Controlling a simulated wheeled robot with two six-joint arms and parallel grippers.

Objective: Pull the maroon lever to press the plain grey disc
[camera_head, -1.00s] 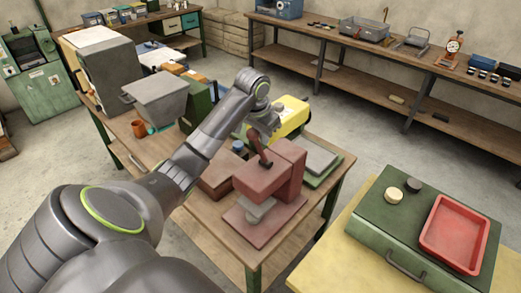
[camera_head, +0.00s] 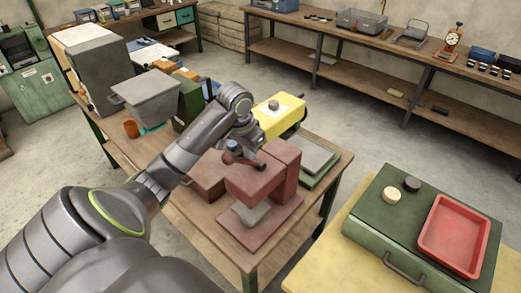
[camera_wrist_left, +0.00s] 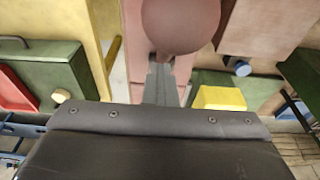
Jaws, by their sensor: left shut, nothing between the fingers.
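The maroon press (camera_head: 265,185) stands on the wooden table in the head view. Its maroon lever (camera_head: 243,161) lies low, nearly level, with its round knob (camera_head: 229,158) toward the left. A grey piece (camera_head: 250,213) sits under the press head on the maroon base; I cannot tell whether it is the plain grey disc or part of the press. My left gripper (camera_head: 246,150) is just above the lever, shut and empty. In the left wrist view the maroon knob (camera_wrist_left: 180,25) is large, close to the shut fingertips (camera_wrist_left: 160,80); contact is unclear. My right gripper is not in view.
A yellow box (camera_head: 278,115) stands behind the press, and a grey bin (camera_head: 150,95) is at left. A green case (camera_head: 385,225) at right bears a cream disc (camera_head: 392,195), a dark disc (camera_head: 412,184) and a red tray (camera_head: 457,238).

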